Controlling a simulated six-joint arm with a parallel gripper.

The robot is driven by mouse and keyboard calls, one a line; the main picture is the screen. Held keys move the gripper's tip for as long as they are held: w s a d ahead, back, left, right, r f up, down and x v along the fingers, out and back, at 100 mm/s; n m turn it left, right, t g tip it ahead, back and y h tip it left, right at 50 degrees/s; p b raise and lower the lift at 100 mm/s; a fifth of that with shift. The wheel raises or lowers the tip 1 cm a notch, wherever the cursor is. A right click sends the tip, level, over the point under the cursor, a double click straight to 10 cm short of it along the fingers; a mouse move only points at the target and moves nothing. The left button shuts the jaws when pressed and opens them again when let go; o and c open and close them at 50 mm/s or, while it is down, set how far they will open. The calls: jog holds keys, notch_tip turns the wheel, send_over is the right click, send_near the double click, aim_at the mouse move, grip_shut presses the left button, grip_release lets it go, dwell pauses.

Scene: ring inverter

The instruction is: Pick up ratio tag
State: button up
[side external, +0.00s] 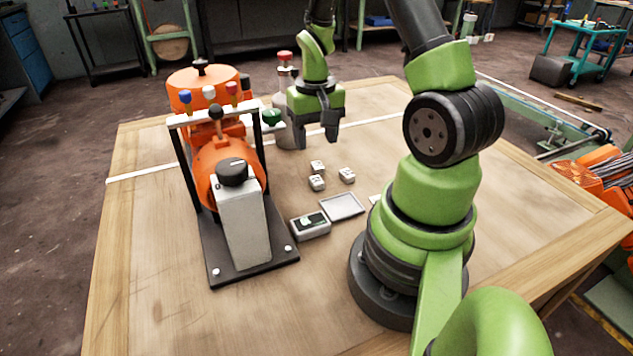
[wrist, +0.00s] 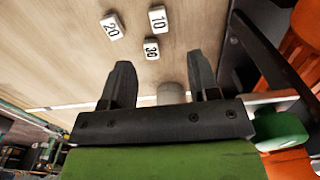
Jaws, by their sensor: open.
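Three small white tags lie on the wooden table. In the wrist view they read 20 (wrist: 112,27), 10 (wrist: 158,19) and 30 (wrist: 151,49); the last number is a little blurred. In the side view the same group of tags (side external: 318,183) sits below and in front of my gripper (side external: 315,146). I cannot tell which one is the ratio tag. My gripper (wrist: 160,85) is open and empty, with its two dark fingers apart. It is above the table and apart from the tags.
An orange machine with a grey box (side external: 243,220) stands left on a dark plate. A shallow grey tray (side external: 342,207) and a small device (side external: 310,226) lie in front of the tags. A grey cylinder (wrist: 171,93) shows between my fingers in the wrist view.

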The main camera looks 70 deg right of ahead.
aim_at(316, 180)
notch_tip(316, 180, down, 10)
jog(key=shift+d+f, duration=0.1)
dwell(0.5)
jog(key=shift+c, duration=0.2)
jog(key=c, duration=1)
